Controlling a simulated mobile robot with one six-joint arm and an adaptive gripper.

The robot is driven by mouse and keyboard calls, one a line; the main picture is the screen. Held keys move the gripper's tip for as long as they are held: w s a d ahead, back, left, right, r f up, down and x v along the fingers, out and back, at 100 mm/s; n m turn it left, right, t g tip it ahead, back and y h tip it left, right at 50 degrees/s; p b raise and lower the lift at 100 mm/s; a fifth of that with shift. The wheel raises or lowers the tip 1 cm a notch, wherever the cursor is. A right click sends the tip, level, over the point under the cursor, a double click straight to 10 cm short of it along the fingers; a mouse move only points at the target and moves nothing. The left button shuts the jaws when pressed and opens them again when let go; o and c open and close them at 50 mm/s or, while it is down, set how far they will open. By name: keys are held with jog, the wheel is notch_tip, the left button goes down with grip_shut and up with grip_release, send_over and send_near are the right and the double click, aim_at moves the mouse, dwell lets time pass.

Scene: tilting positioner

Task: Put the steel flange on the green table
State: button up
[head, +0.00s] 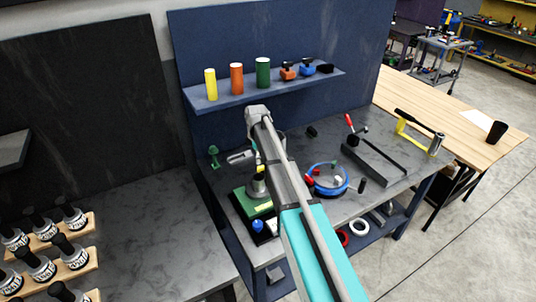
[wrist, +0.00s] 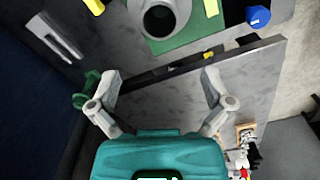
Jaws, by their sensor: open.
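A grey round hollow piece (head: 258,186), which looks like the steel flange, is on the green table (head: 240,203) at the bench's front left. In the wrist view the piece (wrist: 160,18) is cut off by the top edge, its dark hole facing the camera, with the green table (wrist: 185,42) under it. I cannot tell whether it sits flat there. My gripper (wrist: 161,75) is open and empty, its fingers spread wide, below the piece in that view and apart from it. In the head view my arm hides the fingers.
A blue knob (head: 257,226) sits by the green table. A grey bracket (wrist: 55,35) and a small green stand (head: 213,155) are behind it. A shelf (head: 220,99) with coloured cylinders hangs above. A blue ring (head: 328,180) and tools fill the bench's right.

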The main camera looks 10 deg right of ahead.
dwell(0.4)
jog(key=s+d+m, duration=0.2)
jog(key=s+m, duration=0.6)
jog(key=s, duration=0.6)
jog(key=s+d+m, duration=0.2)
jog(key=s+m, duration=0.7)
jog(key=s, duration=0.6)
jog(key=shift+s+d, duration=0.25)
jog(key=shift+f, duration=0.1)
notch_tip(320, 180, down, 10)
jog(key=b, duration=1)
